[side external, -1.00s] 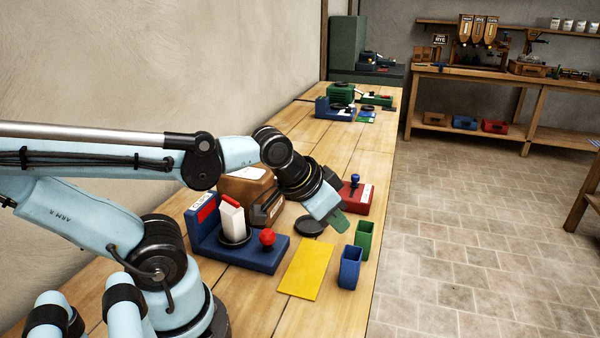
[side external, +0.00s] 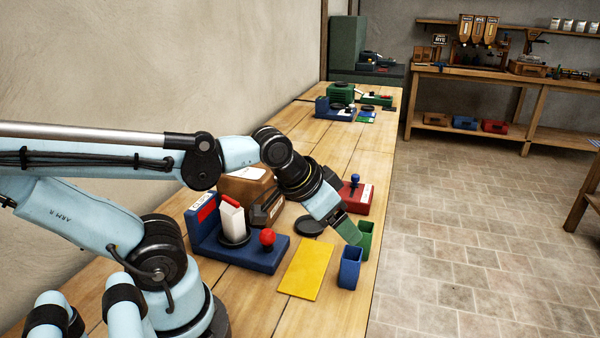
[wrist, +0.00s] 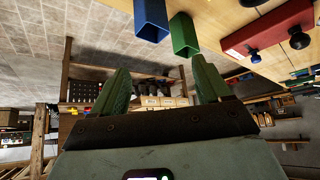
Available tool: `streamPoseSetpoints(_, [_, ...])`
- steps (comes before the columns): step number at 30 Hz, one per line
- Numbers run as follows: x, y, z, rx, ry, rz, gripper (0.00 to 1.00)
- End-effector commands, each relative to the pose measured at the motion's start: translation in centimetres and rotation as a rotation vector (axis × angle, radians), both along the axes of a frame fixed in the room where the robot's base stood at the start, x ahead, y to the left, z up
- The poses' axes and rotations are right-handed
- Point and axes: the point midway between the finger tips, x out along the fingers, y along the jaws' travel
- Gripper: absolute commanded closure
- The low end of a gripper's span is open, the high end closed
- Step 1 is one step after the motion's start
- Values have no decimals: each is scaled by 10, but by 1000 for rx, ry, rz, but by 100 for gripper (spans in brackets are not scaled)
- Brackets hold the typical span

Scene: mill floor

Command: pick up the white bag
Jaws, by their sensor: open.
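The white bag (side external: 232,220) stands upright on a round black dish of the blue machine (side external: 262,255), in the side external view. My gripper (side external: 354,236) is to the right of it, well apart, over the table's right side near the green box (side external: 366,238). In the wrist view my gripper (wrist: 160,82) shows two green fingers spread wide with nothing between them. The white bag is not visible in the wrist view.
A blue box (side external: 349,268) stands in front of the green box. A yellow sheet (side external: 304,270) lies left of them. A red machine (side external: 357,194) and a brown machine (side external: 248,190) stand behind. The table's right edge drops to a tiled floor (side external: 450,270).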

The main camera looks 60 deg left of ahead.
Motion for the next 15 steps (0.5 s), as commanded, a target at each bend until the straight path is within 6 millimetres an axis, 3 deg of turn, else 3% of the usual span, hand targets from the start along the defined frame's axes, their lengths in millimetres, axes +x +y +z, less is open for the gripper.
streamPoseSetpoints(5, [-1, 11, 2, 10, 22, 23, 23])
streamPoseSetpoints(11, [-18, 71, 12, 48, 168, 139, 23])
streamPoseSetpoints(15, [-45, 117, 22, 45, 308, 225, 23])
